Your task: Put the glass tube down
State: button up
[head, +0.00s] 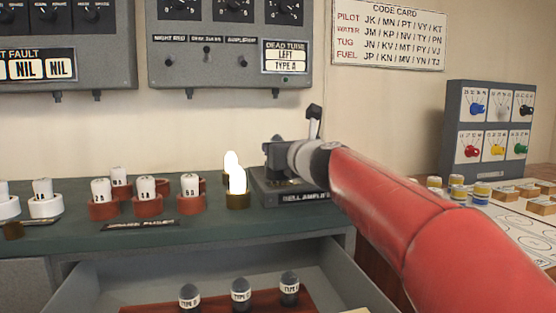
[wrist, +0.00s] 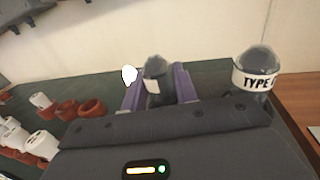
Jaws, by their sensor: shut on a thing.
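My gripper (wrist: 158,88) is shut on a dark glass tube (wrist: 155,70), which stands roughly upright between the purple fingers in the wrist view. Another dark tube with a white TYPE label (wrist: 257,72) is to the right of the fingers in the wrist view. Whether the held tube touches anything below is hidden by my gripper.
Three dark tubes, including a middle tube (head: 240,291), stand in the open drawer (head: 100,285). Glowing white lamps (head: 237,181) and several white fuses in red holders (head: 105,208) are left of the amplifier.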

jog(key=shift+f, duration=0.2)
jog(key=o, duration=1.1)
jog(key=shift+r, duration=0.1)
jog(key=shift+c, duration=0.2)
jog(key=shift+r, duration=0.15)
jog(key=v, duration=1.2)
jog(key=shift+b, duration=0.4)
